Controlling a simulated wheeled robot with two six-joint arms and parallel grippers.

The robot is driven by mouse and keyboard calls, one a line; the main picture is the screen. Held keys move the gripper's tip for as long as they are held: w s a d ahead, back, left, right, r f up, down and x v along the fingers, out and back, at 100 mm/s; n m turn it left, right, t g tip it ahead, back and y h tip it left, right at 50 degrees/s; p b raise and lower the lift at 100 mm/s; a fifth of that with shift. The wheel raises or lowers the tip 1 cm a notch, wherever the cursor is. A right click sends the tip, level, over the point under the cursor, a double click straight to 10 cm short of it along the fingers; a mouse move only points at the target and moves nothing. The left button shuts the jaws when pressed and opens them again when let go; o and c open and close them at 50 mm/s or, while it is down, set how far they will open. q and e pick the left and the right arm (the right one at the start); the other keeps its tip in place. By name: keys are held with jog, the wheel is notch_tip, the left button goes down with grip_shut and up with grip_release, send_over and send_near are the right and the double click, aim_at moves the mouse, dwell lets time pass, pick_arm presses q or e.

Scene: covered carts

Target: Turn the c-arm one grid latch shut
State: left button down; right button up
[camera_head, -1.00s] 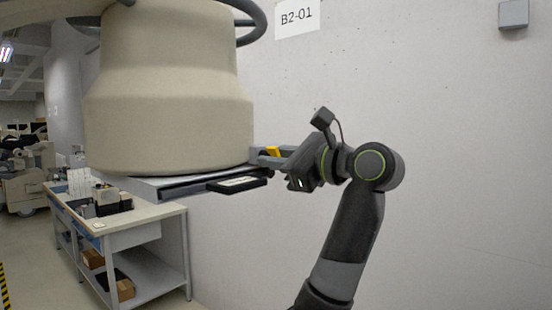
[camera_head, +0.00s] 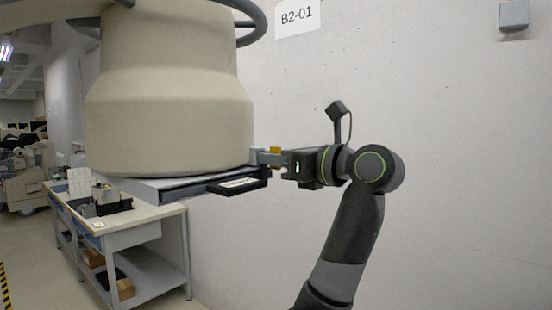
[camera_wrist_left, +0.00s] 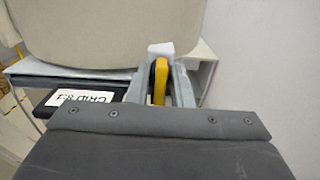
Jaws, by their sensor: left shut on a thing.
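The c-arm's large beige housing (camera_head: 170,110) fills the left of the head view. Under it is a grey tray frame (camera_head: 150,186) holding a dark grid (camera_head: 222,190) with a white label, which reads "GRID 8:1" upside down in the left wrist view (camera_wrist_left: 85,98). The yellow latch (camera_head: 274,149) is at the frame's right end. My left gripper (camera_head: 264,157) is shut on it from the right. In the left wrist view the yellow latch (camera_wrist_left: 160,82) stands between the two grey fingers, which partly hide its mount. My right gripper is not in view.
A pale wall (camera_head: 430,200) with a B2-01 sign (camera_head: 298,17) stands behind my arm. A workbench (camera_head: 150,213) with boxes is at the lower left. Space right of my arm is clear.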

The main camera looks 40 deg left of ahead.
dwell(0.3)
pick_arm(q)
jog(key=c, duration=1.5)
grip_release()
jog(key=shift+d, duration=0.1)
jog(key=shift+d+f+b, duration=0.1)
jog(key=shift+d+b, duration=0.2)
jog(key=d+b, duration=0.1)
jog(key=d, duration=0.4)
jog(key=s+d+b, duration=0.1)
jog(key=d+b, duration=0.1)
jog(key=d, duration=0.4)
jog(key=d+b, duration=0.2)
jog(key=d, duration=0.3)
jog(key=shift+s+d, duration=0.15)
jog(key=shift+d, duration=0.2)
jog(key=shift+a, duration=0.1)
